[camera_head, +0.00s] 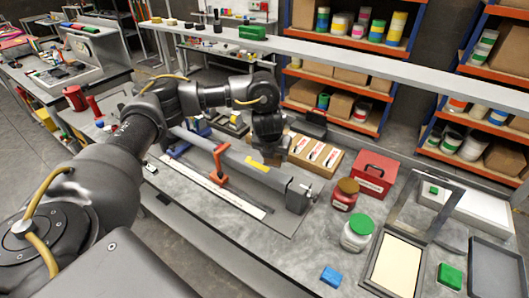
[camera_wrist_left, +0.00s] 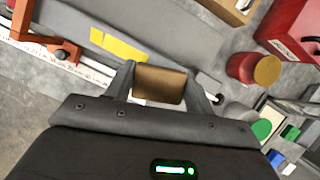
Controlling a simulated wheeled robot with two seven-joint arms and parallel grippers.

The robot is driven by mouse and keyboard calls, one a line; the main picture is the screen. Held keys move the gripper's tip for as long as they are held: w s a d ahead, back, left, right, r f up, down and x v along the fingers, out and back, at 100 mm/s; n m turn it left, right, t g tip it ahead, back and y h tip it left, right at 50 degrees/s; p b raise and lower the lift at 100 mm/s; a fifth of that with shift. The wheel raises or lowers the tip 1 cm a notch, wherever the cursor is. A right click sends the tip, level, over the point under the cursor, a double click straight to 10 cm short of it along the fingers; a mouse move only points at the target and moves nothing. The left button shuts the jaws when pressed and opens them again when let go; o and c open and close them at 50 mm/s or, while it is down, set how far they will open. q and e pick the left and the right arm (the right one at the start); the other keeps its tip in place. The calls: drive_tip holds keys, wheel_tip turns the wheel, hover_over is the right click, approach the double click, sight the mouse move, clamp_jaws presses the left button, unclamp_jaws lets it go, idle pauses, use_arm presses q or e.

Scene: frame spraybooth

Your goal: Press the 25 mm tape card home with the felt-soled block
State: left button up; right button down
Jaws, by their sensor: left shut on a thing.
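My left gripper (camera_head: 270,143) hangs over the bench behind the grey frame tube. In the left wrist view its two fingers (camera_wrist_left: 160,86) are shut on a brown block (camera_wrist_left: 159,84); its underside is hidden. A grey tube (camera_head: 234,155) lies along the bench in clamps. A yellow strip (camera_head: 257,164), which also shows in the left wrist view (camera_wrist_left: 118,44), lies on the tube, apart from the block in that picture. I cannot read any size on it. A wooden tray (camera_head: 329,170) behind the tube holds several white cards with red marks (camera_head: 315,152).
A white ruler (camera_head: 215,188) runs in front. Right of it stand a red-brown jar (camera_head: 345,195), a green-lidded jar (camera_head: 357,234) and a red box (camera_head: 374,175).

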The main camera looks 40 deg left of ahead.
use_arm(q)
drive_tip(key=d+n, duration=0.1)
drive_tip(key=d, duration=0.1)
drive_tip(key=s+d+f+n+y+b, duration=0.1)
drive_tip(key=d+n, duration=0.1)
drive_tip(key=d+n+y, duration=0.1)
drive_tip(key=n, duration=0.1)
drive_tip(key=shift+s+d+f+g+b, duration=0.2)
drive_tip(key=shift+d+g+b, duration=0.2)
drive_tip(key=s+d+n+g+h+b, duration=0.1)
drive_tip(key=s+d+n+g+b, duration=0.2)
drive_tip(key=n, duration=1)
drive_tip(key=s+d+n+g+h+b, duration=0.2)
drive_tip(key=s+d+n+g+b, duration=0.2)
drive_tip(key=n, duration=1)
drive_tip(key=s, duration=0.3)
drive_tip(key=shift+f+n+g, duration=0.3)
drive_tip(key=shift+f+g, duration=0.1)
